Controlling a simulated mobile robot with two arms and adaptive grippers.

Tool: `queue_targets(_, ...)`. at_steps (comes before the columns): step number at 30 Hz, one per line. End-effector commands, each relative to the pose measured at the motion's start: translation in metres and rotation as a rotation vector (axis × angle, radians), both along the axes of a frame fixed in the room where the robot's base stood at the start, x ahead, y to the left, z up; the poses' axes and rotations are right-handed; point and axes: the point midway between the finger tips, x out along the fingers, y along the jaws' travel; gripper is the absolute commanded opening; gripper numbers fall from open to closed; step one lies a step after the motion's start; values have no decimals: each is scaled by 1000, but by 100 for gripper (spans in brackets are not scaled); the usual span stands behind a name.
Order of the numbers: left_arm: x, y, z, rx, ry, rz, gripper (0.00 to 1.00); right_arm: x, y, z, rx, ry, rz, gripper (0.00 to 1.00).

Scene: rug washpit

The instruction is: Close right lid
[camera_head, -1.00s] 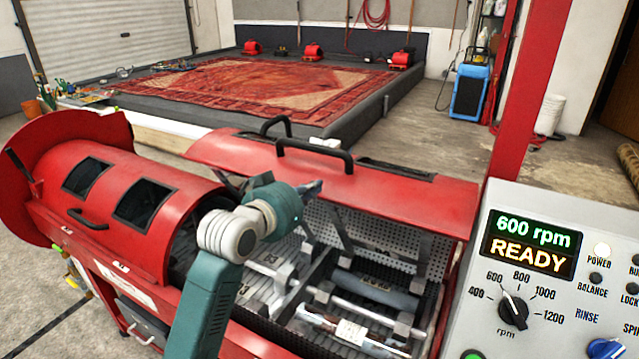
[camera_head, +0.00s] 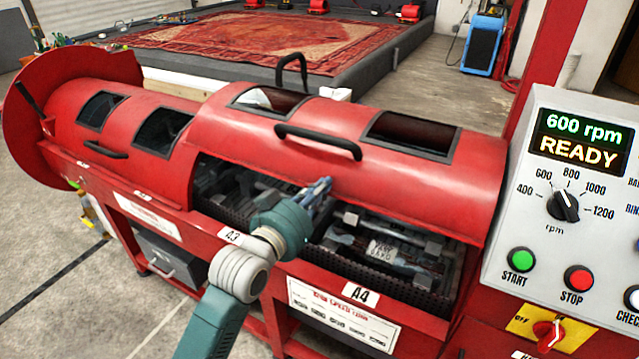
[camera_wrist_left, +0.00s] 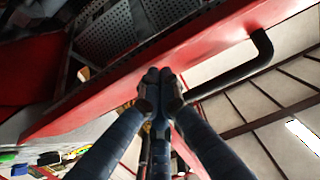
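The right lid (camera_head: 400,165) is a curved red cover with two dark windows. It is partly lowered over the washer, with a gap below its front edge showing the perforated drum inside. Its black handle (camera_head: 318,141) is on the front face. My left gripper (camera_head: 320,188) is at the lid's front edge, below the handle. In the left wrist view, the fingertips (camera_wrist_left: 160,78) are together close to the red edge, with the black handle (camera_wrist_left: 235,70) to their right. No held thing shows between them, and contact with the lid is unclear. My right gripper is out of view.
The left lid (camera_head: 125,115) is down on the red machine. A control panel (camera_head: 585,190) reading 600 rpm READY stands at the right. A rolled item with a tag (camera_head: 385,250) lies in the open section. The rug platform (camera_head: 250,40) is behind.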

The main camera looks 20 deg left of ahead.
Motion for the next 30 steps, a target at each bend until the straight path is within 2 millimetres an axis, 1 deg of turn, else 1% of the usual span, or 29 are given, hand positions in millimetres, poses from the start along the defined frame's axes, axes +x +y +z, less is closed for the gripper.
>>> queue_targets(9, 0, 0, 1, -1, -1, 0, 0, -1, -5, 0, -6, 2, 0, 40)
queue_targets(12, 1, 0, 5, 0, -1, 0, 0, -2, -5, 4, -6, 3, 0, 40)
queue_targets(16, 6, 1, 18, 0, 0, 0, 0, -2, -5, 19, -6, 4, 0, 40)
queue_targets(22, 20, 2, 46, 0, 1, 2, 0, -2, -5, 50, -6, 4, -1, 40)
queue_targets(23, 13, 3, 33, 1, 5, 2, 0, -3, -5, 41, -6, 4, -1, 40)
queue_targets(24, 2, 5, 27, 0, 4, 2, 0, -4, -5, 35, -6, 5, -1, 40)
queue_targets(30, -40, 13, 19, 1, 4, 1, 0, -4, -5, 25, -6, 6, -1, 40)
